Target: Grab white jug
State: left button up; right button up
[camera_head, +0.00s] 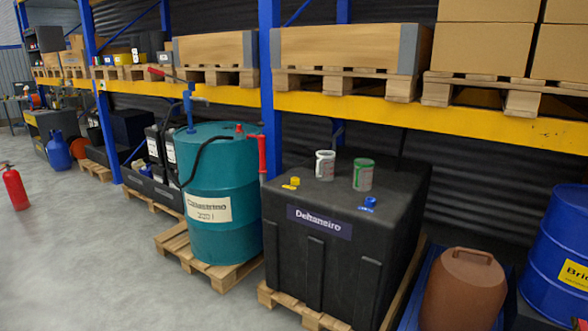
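A small white container (325,166) with dark and reddish markings stands upright on top of the black tank (308,257), near its back left; it could be the white jug. A similar container with green markings (363,175) stands just to its right, apart from it. A large brown jug-shaped canister (463,291) with a top handle is at the lower right, its bottom cut off by the frame. Neither of my grippers shows in this view.
A teal drum (218,185) with a pump and red-handled nozzle stands left of the tank on a wooden pallet (190,259). A blue drum (560,255) stands at the right edge. A yellow shelf beam (420,115) runs above the tank. Floor at left is clear around a red extinguisher (15,188).

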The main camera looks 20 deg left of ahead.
aim_at(325, 159)
jog(key=i+j+u, duration=0.65)
jog(key=i, duration=0.25)
jog(key=i+j, duration=0.2)
jog(key=i, duration=0.45)
jog(key=i+j+u, duration=0.1)
jog(key=i, duration=0.5)
jog(key=i+j, duration=0.25)
jog(key=i, duration=0.4)
jog(key=i+j+u, duration=0.15)
jog(key=i, duration=0.5)
